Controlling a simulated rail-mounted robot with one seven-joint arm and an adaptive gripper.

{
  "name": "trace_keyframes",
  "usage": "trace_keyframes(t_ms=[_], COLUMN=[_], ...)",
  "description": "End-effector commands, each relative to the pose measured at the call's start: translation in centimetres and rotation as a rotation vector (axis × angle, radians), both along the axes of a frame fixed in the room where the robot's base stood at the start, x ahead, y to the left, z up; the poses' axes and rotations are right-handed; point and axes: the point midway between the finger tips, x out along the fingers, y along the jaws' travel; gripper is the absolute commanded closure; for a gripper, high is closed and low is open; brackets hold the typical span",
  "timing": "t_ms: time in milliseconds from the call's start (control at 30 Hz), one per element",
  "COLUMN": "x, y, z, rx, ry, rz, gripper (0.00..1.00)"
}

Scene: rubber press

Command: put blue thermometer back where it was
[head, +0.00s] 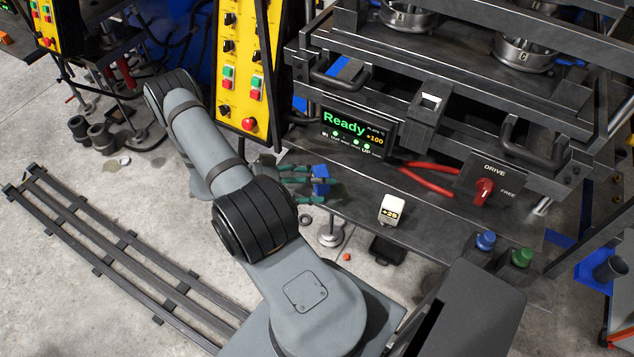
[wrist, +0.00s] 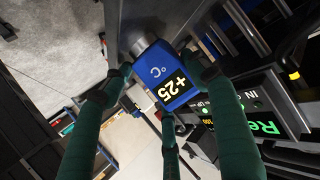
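The blue thermometer (head: 320,179) is at the front left edge of the press bench, below the Ready display. In the wrist view the blue thermometer (wrist: 162,72) shows a black display reading +25 and °C, with a metal collar at its upper left end. My gripper (head: 298,175) has green fingers reaching it from the left. In the wrist view my gripper (wrist: 157,75) has its fingertips around the thermometer, and they appear to press on its sides. I cannot tell whether the thermometer touches the bench.
A white thermometer (head: 391,210) reading about +25 stands on the dark bench (head: 350,205). Red-handled pliers (head: 428,178) lie behind it, beside the DRIVE switch (head: 484,191). Blue (head: 485,241) and green (head: 521,257) capped items stand at right.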

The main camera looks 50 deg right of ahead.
Motion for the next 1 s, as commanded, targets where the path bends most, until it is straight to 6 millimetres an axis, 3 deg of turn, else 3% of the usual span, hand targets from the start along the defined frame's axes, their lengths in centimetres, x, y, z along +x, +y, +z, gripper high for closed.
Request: trace_keyframes(t_ms=[467, 1000], x=[0.2, 5.9], y=[0.2, 7.5], z=[0.4, 4.0], rx=[0.000, -0.001], ry=[-0.002, -0.004], rz=[0.002, 0.001], gripper=[0.35, 0.35])
